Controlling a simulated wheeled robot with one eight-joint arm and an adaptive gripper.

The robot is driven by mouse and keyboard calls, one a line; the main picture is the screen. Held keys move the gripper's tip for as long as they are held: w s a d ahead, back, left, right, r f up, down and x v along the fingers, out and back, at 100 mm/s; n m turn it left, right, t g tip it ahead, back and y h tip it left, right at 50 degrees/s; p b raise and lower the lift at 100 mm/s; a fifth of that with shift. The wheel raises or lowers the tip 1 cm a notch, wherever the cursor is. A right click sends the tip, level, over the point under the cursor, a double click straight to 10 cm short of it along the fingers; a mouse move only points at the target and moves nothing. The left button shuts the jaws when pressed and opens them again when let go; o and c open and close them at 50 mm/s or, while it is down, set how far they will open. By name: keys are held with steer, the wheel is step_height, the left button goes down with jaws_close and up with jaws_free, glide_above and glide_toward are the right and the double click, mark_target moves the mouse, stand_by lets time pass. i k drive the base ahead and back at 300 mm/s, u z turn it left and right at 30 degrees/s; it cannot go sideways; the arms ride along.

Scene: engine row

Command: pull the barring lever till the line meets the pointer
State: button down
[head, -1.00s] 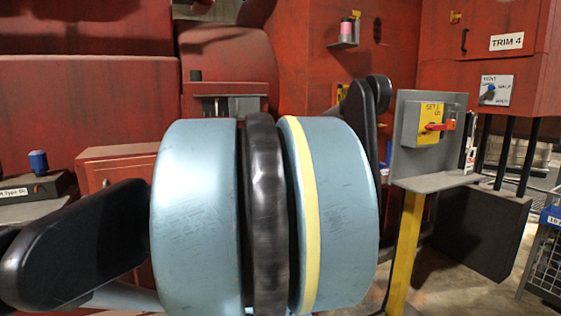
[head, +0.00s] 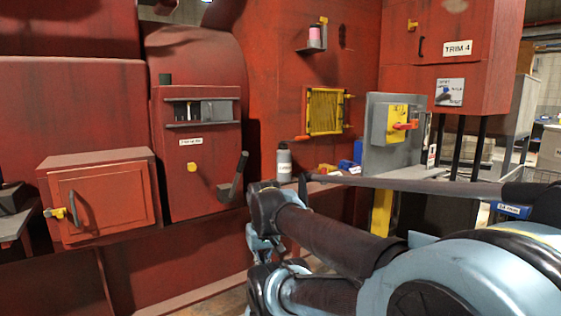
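A dark grey lever (head: 233,178), likely the barring lever, stands tilted at the lower right of a red cabinet (head: 170,190). The cabinet has a slotted opening (head: 202,111) with dark and pale parts inside. A line and a pointer cannot be made out there. My arm reaches in from the lower right. Its far end, with what looks like my gripper (head: 264,243), is right of and below the lever, apart from it in the picture. The fingers are small and partly hidden by arm links, so their opening cannot be told.
A red box with a latched door (head: 102,200) is at left. A grey bottle (head: 284,162) stands on a ledge behind my arm. A yellow grille (head: 325,112) and a grey panel with a red-handled switch (head: 400,126) are to the right. Some floor shows below.

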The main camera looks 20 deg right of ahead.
mark_target(243, 159)
steer(key=z, duration=1.2)
steer(key=k, duration=0.9)
steer(key=u, duration=1.65)
steer(key=i, duration=1)
steer(key=z, duration=0.1)
